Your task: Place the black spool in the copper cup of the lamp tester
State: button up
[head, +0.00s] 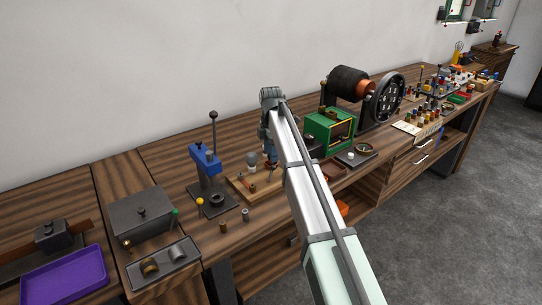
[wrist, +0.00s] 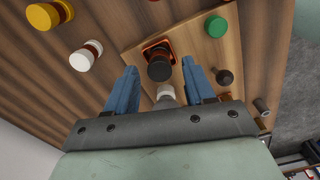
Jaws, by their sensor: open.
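In the wrist view the black spool (wrist: 160,66) has a dark round top and a copper-brown band. It stands in or over the orange-red square copper cup (wrist: 172,46) on the lamp tester's wooden board (wrist: 196,48). I cannot tell whether it is fully seated. My gripper (wrist: 160,72) is open, with one blue finger on each side of the spool and visible gaps to both. In the head view my gripper (head: 271,158) is over the lamp tester board (head: 241,186), beside its bulb (head: 252,160). My arm hides part of the board, and the spool is not clear there.
A white spool (wrist: 86,56) and a yellow spool (wrist: 49,15) stand off the board. A dark knob (wrist: 225,77) is on the right. A blue lever press (head: 206,163) stands left of the tester, and a green box (head: 330,128) is on the right.

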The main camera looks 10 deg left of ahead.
notch_tip(320, 180, up, 10)
dwell(0.4)
jog(key=shift+c, duration=0.4)
dwell(0.8)
